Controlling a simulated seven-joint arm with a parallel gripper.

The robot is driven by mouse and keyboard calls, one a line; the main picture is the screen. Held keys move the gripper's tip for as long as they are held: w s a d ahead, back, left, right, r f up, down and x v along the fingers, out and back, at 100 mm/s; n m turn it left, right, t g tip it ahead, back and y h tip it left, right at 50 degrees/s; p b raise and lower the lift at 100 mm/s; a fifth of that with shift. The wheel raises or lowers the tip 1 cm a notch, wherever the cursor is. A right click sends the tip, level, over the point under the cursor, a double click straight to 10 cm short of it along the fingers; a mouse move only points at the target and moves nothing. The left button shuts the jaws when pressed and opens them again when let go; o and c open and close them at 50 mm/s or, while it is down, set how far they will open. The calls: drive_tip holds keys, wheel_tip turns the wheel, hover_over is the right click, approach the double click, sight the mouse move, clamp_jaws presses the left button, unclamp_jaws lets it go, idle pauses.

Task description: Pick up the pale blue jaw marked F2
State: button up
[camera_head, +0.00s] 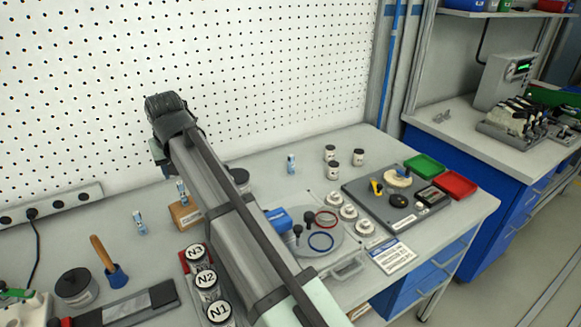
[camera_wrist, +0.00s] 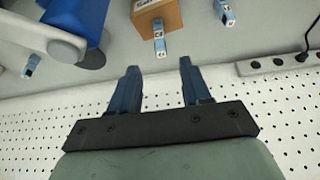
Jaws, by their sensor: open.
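Three pale blue jaws stand apart on the bench. One jaw (camera_head: 181,190) is beside the cardboard box; in the wrist view it (camera_wrist: 159,46) is upright ahead of my fingers, roughly between them. Its small mark is too blurred to read surely. A second jaw (camera_head: 139,221) stands to the left and shows in the wrist view (camera_wrist: 226,14). A third jaw (camera_head: 291,164) is farther right, at the left edge of the wrist view (camera_wrist: 31,64). My gripper (camera_wrist: 157,72) is open and empty, apart from all three. Its fingertips are hidden in the head view.
The cardboard box (camera_head: 185,215) is close to the middle jaw. A pegboard (camera_head: 90,90) rises behind, with a socket strip (camera_head: 50,204) low on it. Jars marked N1, N2 and N3 (camera_head: 206,280) stand in front. A wooden-handled tool (camera_head: 103,255) stands at left.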

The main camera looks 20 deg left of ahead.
drive_tip(key=shift+w, duration=0.1)
drive_tip(key=n, duration=0.1)
approach(293, 158)
drive_tip(key=x, duration=0.7)
drive_tip(key=shift+a+f, duration=0.25)
drive_tip(key=shift+a, duration=0.1)
drive_tip(key=shift+x, duration=2.65)
drive_tip(key=shift+d, duration=0.15)
drive_tip(key=shift+c, duration=0.3)
clamp_jaws()
